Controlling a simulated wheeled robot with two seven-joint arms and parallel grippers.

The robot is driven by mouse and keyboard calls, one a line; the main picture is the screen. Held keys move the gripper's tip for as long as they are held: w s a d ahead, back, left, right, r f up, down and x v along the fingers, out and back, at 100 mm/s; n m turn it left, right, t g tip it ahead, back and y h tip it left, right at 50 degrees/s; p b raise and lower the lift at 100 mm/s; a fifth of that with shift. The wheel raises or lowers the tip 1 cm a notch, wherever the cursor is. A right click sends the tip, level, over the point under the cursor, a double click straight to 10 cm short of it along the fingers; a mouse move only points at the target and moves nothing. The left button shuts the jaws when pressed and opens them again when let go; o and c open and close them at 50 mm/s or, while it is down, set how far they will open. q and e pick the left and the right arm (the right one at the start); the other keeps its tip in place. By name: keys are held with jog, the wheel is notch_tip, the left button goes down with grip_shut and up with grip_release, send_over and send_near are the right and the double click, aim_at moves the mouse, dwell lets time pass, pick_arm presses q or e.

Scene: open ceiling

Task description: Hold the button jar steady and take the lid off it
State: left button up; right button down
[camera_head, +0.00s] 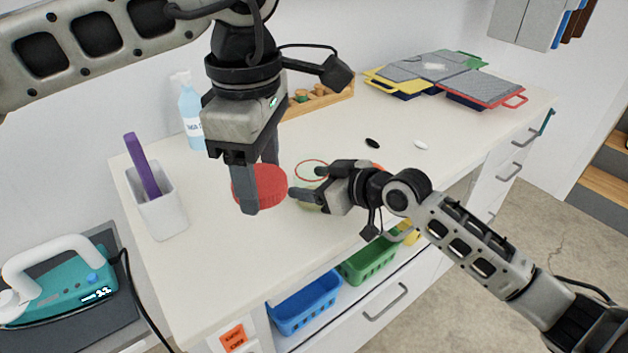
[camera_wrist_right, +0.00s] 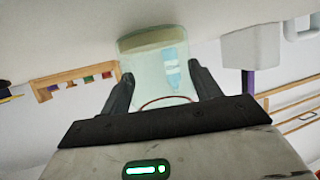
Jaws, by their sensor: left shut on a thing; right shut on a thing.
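The button jar (camera_head: 309,207) is a clear, pale green container with a thin red ring at its open mouth. It shows between the right fingers in the right wrist view (camera_wrist_right: 150,62), where the picture is upside down. My right gripper (camera_head: 307,182) is shut on the jar from the right. The red round lid (camera_head: 272,186) is off the jar, just to its left in the head view. My left gripper (camera_head: 261,182) points down and is shut on the lid, one finger on its near side. The lid's height above the table is hard to tell.
A white holder (camera_head: 160,212) with a purple item and a spray bottle (camera_head: 191,112) stand left. A wooden rack (camera_head: 322,100) and coloured cases (camera_head: 440,75) lie behind. Black and white small ovals (camera_head: 372,143) lie on the tabletop. Blue and green bins (camera_head: 305,300) sit below its front edge.

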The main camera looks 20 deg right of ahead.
jog(key=shift+c, duration=1.6)
grip_release()
jog(key=shift+f, duration=0.1)
